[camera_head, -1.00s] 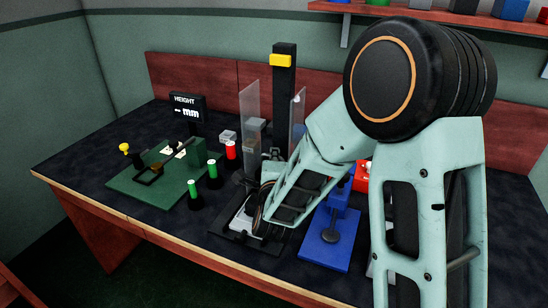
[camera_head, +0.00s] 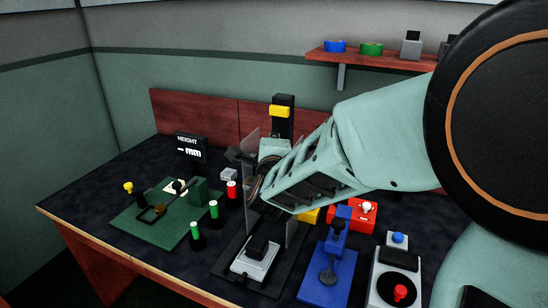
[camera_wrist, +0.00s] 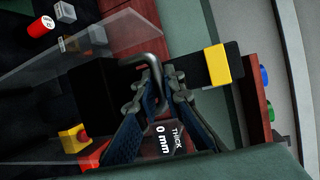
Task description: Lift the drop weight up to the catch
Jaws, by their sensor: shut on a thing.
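The drop weight (camera_wrist: 92,92) is a dark block with a grey metal loop handle (camera_wrist: 146,62) in the wrist view. My gripper (camera_wrist: 153,82) is shut on that handle, with a blue-padded finger on each side. The catch appears as a yellow piece on the black column (camera_head: 282,130); the yellow piece (camera_head: 280,111) is near the column's top and also shows in the wrist view (camera_wrist: 217,65), beyond the handle and apart from the weight. In the head view my arm hides the weight and my fingertips.
Clear guard panels (camera_head: 250,146) flank the column. A black base with a grey plate (camera_head: 250,268) lies in front. Green and red posts (camera_head: 232,190) and a green board (camera_head: 150,222) stand left; a blue fixture (camera_head: 330,283) stands right. A height display (camera_head: 190,147) is behind.

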